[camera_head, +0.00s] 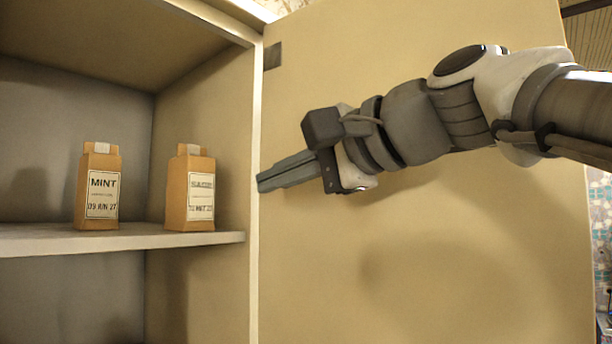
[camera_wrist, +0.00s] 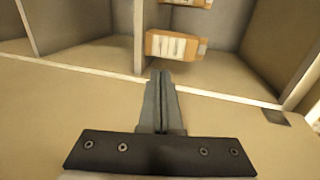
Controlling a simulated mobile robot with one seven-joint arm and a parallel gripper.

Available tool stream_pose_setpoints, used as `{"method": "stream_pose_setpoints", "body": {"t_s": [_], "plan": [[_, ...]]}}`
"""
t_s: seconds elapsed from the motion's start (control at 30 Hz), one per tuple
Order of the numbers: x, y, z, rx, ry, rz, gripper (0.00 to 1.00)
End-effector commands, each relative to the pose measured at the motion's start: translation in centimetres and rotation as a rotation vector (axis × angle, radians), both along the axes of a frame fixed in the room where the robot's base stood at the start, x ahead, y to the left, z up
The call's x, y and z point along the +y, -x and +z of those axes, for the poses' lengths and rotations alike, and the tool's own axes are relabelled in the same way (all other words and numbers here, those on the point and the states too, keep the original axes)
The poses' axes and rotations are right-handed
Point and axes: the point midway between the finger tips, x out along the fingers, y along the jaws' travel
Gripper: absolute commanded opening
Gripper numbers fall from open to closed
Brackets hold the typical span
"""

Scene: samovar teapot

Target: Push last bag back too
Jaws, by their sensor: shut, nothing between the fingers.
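Two brown paper bags stand upright on a cupboard shelf (camera_head: 130,240) in the head view. The left bag (camera_head: 98,190) has a label reading MINT. The right bag (camera_head: 190,190) has a label too small to read surely, and it stands nearer the cupboard's right wall. In the wrist view one bag (camera_wrist: 172,45) lies just beyond my fingertips, and part of another bag (camera_wrist: 196,3) shows at the top edge. My gripper (camera_head: 260,183) is shut and empty, pointing left at the cupboard's right front edge, apart from the bags. It also shows in the wrist view (camera_wrist: 161,74).
An open cupboard door (camera_head: 430,240) stands behind my arm on the right. The cupboard's right front upright (camera_head: 255,250) is close to my fingertips. The shelf is clear left of the MINT bag and between the bags.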

Motion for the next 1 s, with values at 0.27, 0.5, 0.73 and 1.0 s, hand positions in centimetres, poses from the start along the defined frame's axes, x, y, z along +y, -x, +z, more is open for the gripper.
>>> {"method": "stream_pose_setpoints", "body": {"t_s": [0.27,0.5,0.73,1.0], "plan": [[0.6,-0.3,0.1,0.002,-0.013,0.004,0.0],[1.6,-1.2,-0.4,0.002,-0.011,0.004,0.0],[2.5,-2.0,-0.9,0.001,-0.01,0.003,0.0],[3.7,-3.0,-1.6,0.002,-0.01,0.003,0.0]]}}
